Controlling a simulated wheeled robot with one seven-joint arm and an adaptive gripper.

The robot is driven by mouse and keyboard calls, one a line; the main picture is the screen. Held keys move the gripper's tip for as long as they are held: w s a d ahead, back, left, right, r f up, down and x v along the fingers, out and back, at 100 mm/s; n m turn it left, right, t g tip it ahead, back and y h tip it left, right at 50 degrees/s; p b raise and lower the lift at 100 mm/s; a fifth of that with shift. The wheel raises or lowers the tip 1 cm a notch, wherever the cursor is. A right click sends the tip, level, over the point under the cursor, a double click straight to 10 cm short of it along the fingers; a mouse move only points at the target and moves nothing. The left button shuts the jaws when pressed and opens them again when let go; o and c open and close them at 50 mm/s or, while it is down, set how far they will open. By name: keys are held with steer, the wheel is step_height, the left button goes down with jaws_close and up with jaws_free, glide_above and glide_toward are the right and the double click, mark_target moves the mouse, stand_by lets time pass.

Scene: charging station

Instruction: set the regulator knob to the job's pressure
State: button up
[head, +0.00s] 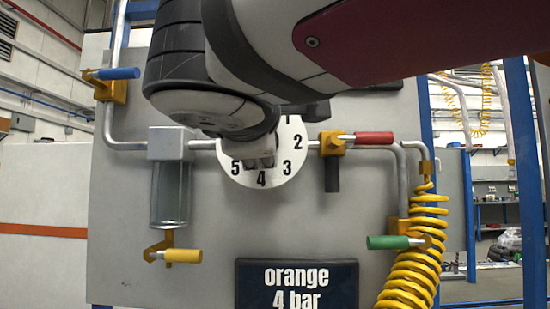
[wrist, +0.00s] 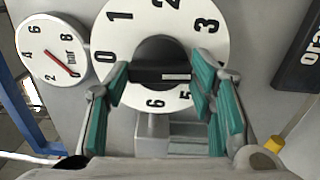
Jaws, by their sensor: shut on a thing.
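The regulator's white dial (head: 285,165) is partly hidden behind my arm in the head view, with 1 to 5 readable. In the wrist view, the dial (wrist: 190,15) surrounds the black knob (wrist: 150,65). My gripper (wrist: 160,85) is shut on the knob, with a teal finger on either side. The knob's white mark points right in the wrist view, into the stretch between 3 and 5; the number there is hidden by the right finger. In the head view the knob is hidden. A dark sign (head: 297,290) below reads "orange 4 bar".
A round gauge (wrist: 45,35) with a red needle sits left of the dial in the wrist view. The panel carries blue (head: 115,73), red (head: 374,138), green (head: 388,242) and yellow (head: 183,256) handles, a clear filter bowl (head: 170,195) and a coiled yellow hose (head: 410,270).

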steer(key=shift+f+m+b, duration=0.1)
steer(key=shift+m+b, duration=0.4)
steer(key=o, duration=1.2)
steer(key=shift+c, duration=0.2)
